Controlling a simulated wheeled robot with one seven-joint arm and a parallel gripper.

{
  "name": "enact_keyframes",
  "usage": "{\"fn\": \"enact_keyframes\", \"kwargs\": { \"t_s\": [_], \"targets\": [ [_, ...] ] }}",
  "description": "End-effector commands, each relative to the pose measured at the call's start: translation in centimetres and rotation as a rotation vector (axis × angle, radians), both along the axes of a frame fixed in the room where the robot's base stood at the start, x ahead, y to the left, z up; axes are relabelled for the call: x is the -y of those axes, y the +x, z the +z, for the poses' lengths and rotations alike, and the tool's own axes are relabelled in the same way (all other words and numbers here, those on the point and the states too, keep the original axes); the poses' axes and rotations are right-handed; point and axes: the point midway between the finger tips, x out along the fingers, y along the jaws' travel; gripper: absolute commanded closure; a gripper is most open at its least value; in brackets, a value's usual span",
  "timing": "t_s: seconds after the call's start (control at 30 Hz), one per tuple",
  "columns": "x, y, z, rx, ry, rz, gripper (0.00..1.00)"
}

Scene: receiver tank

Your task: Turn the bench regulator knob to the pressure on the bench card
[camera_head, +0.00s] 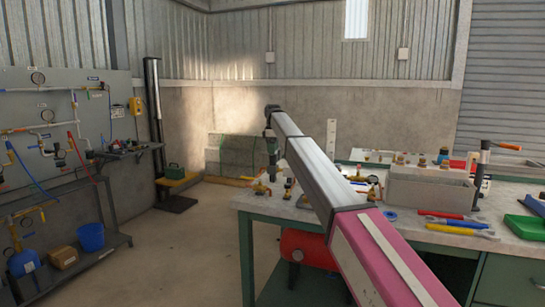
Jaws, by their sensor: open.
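My arm reaches from the lower right up over the green-framed bench (263,203), and its dark end hangs down at the bench's left part. My gripper (272,176) is small there, open and with nothing seen in it. Just below and beside it are small brass fittings (259,188) with red and yellow parts; whether it touches them I cannot tell. I cannot make out which part is the regulator knob, and no gauge reading or bench card text is legible. My arm hides part of the bench middle.
A grey bin (430,192) and several hand tools (455,222) are on the bench's right. A red tank (305,250) is beneath it. At left stand a gauge panel (75,110), a blue cylinder (24,262) and a blue bucket (91,237). Floor between is clear.

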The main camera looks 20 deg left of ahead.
Motion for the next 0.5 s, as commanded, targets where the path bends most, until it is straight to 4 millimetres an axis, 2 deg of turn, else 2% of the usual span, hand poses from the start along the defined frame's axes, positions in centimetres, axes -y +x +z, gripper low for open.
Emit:
{"fn": "enact_keyframes", "kwargs": {
  "t_s": [0.03,0.2,0.5],
  "targets": [
    [0.1,-0.1,-1.1,-0.001,-0.001,0.0,0.33],
    [0.0,-0.2,-3.0,0.0,0.0,0.0,0.33],
    [0.0,-0.1,-3.5,0.001,0.0,0.0,0.33]
  ]
}}
